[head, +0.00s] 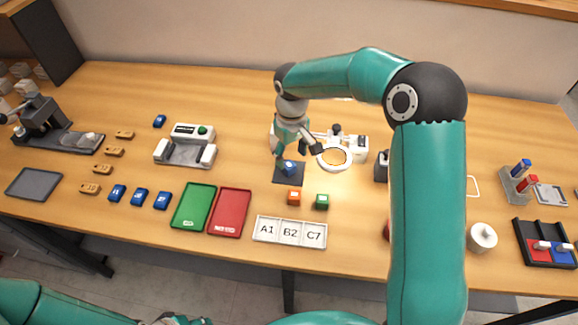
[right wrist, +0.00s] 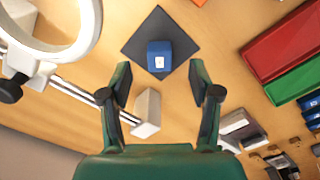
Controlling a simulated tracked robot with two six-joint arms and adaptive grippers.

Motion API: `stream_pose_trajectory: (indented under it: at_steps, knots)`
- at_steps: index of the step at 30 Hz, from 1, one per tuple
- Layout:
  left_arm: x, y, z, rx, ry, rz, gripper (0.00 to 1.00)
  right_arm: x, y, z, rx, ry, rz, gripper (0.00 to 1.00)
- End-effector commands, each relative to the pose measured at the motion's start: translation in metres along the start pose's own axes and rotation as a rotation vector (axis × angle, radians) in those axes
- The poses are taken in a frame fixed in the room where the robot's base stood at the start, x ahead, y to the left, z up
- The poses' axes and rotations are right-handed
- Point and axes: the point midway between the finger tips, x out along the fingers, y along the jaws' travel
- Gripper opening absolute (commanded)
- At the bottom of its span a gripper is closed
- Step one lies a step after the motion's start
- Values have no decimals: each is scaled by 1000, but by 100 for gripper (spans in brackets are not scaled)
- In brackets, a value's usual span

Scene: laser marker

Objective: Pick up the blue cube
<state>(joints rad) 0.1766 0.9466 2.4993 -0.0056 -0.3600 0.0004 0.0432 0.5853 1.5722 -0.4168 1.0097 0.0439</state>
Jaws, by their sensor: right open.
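The blue cube (head: 290,168) sits on a dark square mat (head: 289,180) in the middle of the table. In the right wrist view the blue cube (right wrist: 159,56) shows a small white label, and the dark mat (right wrist: 184,30) lies under it like a diamond. My right gripper (head: 296,153) is over the mat, close to the cube. In the right wrist view my right gripper (right wrist: 160,80) has its fingers spread wide, with the cube beyond the gap between the tips and nothing held. My left gripper is not clearly in view; only part of the left arm shows at the bottom left.
A ring-shaped magnifier (head: 334,157) stands just right of the mat. An orange cube (head: 294,197) and a green cube (head: 321,202) sit in front of it. A labelled tray (head: 290,232), a red tray (head: 229,212) and a green tray (head: 193,206) lie near the front edge.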

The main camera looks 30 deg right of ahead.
Motion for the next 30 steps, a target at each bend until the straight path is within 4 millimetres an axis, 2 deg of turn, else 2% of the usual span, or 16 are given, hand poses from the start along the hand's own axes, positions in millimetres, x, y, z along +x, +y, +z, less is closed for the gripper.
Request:
stream_pose_trajectory:
  at_steps: [5, 10, 15, 23, 26, 30]
  knots:
    - [-4, 1, 0, 0, 1, 0, 40, 10, 0, 1, -1, -3, -1, 62]
    - [-15, 5, 0, 0, 1, 0, 40, 31, 1, 2, 0, -5, -1, 62]
    - [-18, 6, 0, 0, 1, 0, 40, 52, 1, 1, -1, -2, 0, 62]
    - [-18, 6, 0, 0, 0, 0, 40, 56, 1, 1, 0, 0, 0, 62]
    - [-17, 6, 0, 0, 0, 0, 40, 56, 1, 1, 0, 0, 0, 49]
    - [-17, 6, 0, 0, 0, 0, 40, 56, 1, 1, 0, 0, 0, 26]
